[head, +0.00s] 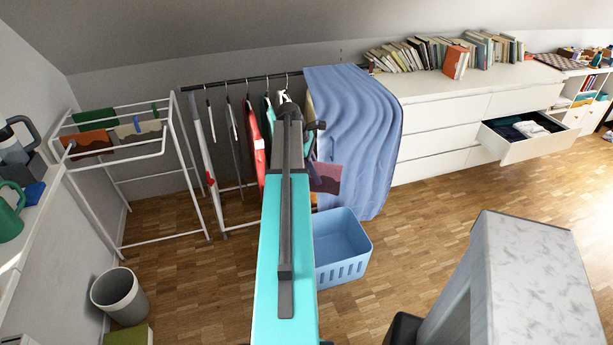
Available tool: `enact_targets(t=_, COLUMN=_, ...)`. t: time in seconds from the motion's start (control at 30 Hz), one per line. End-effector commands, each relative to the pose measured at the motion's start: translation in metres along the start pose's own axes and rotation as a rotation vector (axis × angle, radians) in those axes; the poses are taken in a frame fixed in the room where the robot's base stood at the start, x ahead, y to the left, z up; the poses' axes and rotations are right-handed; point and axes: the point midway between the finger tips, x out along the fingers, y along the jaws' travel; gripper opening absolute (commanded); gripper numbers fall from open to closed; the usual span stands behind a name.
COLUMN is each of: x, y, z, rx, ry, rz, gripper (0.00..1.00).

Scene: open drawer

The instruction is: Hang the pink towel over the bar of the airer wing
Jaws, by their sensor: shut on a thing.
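My gripper (313,150) shows small and dark beyond the end of my teal arm, partly hidden by it. It is shut on a dull pink, mauve-looking towel (327,178), which hangs down in front of the blue curtain, above the blue basket. The fingertips are too small to see clearly. The white airer (183,165) stands apart at the left by the wall. Its raised wing bars (130,158) carry several small cloths, among them a green, a rust-brown and a cream one.
A clothes rail (230,82) with hanging garments stands between airer and blue curtain (355,120). A blue basket (342,250) and a grey bin (118,294) are on the floor. A drawer (540,146) juts from the white dresser (440,115).

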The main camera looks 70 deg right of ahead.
Motion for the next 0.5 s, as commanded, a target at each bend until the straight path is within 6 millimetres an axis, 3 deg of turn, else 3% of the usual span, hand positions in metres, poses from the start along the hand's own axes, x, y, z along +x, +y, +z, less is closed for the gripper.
enact_targets(t=0.03, x=-0.016, y=0.000, z=0.006, rx=0.008, ry=0.000, rz=-0.003, gripper=0.00)
enact_targets(t=0.5, x=-0.090, y=-0.004, z=0.036, rx=0.084, ry=-0.005, rz=-0.032, gripper=0.00)
